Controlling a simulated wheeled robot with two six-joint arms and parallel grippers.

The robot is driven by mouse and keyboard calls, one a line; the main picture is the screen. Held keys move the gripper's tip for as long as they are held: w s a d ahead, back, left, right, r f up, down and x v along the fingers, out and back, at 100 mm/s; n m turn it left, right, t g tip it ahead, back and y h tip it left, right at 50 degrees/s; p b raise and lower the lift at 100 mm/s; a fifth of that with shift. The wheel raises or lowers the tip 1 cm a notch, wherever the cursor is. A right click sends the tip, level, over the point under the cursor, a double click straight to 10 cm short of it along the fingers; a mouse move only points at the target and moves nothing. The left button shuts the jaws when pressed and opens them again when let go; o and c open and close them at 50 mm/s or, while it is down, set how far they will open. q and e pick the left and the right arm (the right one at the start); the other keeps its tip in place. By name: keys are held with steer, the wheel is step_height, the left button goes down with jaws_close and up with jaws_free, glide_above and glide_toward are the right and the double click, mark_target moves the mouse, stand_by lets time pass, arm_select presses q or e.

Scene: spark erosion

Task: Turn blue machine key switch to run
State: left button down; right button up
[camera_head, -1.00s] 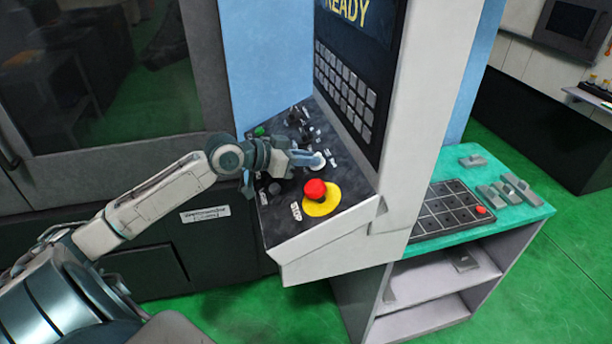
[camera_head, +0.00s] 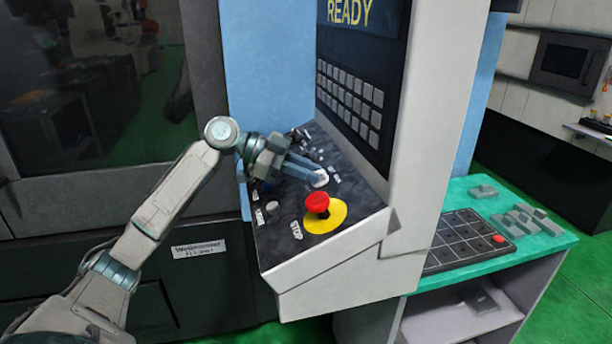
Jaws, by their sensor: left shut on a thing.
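The machine's key switch (camera_head: 321,179) is a pale round piece on the dark sloping control panel, below the screen and keys. My left gripper (camera_head: 313,176) reaches it from the left, its blue-grey fingers shut on the switch. The fingers cover part of it, so its pointer position cannot be read. A red mushroom stop button (camera_head: 317,204) on a yellow disc (camera_head: 338,214) stands just in front of it. My right gripper is not in view.
A keypad (camera_head: 350,100) and a screen (camera_head: 350,12) reading READY rise behind the panel. Small knobs and labels lie near my wrist. A teal-topped bench (camera_head: 455,196) with a dark tray (camera_head: 447,262) and grey blocks stands to the right.

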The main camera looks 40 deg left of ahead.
arm_select(q)
steer(key=shift+f+m, duration=0.1)
steer(key=shift+m, duration=0.2)
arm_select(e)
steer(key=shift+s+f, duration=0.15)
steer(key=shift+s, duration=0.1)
arm_select(q)
steer(key=c, duration=1.4)
jaws_free()
steer(key=shift+d, duration=0.1)
steer(key=shift+w+d, duration=0.1)
steer(key=shift+w, duration=0.05)
